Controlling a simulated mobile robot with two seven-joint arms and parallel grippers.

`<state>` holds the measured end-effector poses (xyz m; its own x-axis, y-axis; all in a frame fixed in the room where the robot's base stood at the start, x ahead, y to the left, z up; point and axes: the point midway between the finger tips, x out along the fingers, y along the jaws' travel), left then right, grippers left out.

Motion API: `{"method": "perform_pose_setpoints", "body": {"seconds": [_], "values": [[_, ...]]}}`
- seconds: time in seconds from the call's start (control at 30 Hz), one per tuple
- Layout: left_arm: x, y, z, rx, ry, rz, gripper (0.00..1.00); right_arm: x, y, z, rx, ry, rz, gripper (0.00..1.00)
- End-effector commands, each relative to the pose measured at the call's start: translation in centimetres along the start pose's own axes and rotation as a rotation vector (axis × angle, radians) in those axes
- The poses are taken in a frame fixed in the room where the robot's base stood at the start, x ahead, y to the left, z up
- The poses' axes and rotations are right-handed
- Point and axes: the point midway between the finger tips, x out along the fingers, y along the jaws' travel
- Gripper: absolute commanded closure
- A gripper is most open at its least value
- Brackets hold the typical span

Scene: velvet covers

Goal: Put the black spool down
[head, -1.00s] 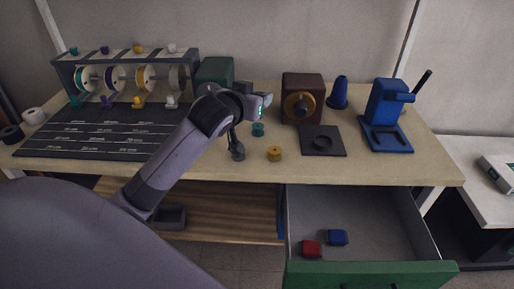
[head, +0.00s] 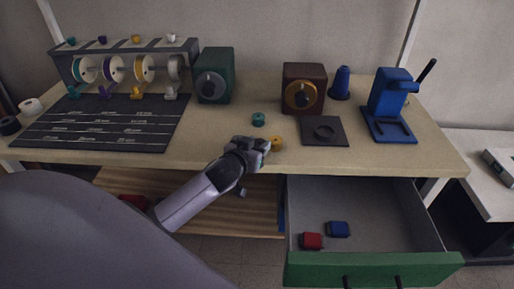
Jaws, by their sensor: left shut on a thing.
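A teal spool (head: 258,119) stands just behind. My right gripper is not in view.
A dark marked mat (head: 100,125) lies before a rack of spools (head: 190,48). Green (head: 222,62) and brown (head: 315,75) boxes stand behind. An open drawer (head: 375,205) holds red (head: 311,241) and blue (head: 338,229) blocks.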

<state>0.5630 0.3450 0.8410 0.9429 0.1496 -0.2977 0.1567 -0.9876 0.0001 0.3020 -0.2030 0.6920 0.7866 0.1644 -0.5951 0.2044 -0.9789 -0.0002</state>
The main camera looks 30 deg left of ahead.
Motion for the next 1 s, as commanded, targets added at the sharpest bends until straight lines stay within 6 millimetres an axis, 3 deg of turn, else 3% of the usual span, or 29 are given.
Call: {"method": "perform_pose_setpoints", "body": {"seconds": [0.43,0.47,0.5,0.53,0.87,1.0], "values": [[0.3,0.0,0.9,-0.001,0.000,0.000,0.86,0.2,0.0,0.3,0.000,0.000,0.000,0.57],[0.2,0.0,0.7,0.000,0.001,0.000,0.48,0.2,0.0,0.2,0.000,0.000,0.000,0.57],[0.2,0.0,0.7,0.000,0.001,0.000,0.35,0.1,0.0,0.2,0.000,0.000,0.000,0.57],[0.2,0.0,0.7,0.000,0.001,0.000,0.33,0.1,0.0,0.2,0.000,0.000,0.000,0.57],[0.1,0.0,0.3,0.001,0.001,0.000,0.33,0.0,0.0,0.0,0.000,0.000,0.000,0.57],[-0.8,0.0,0.5,0.000,0.000,0.001,0.33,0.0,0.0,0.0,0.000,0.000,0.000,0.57]]}}
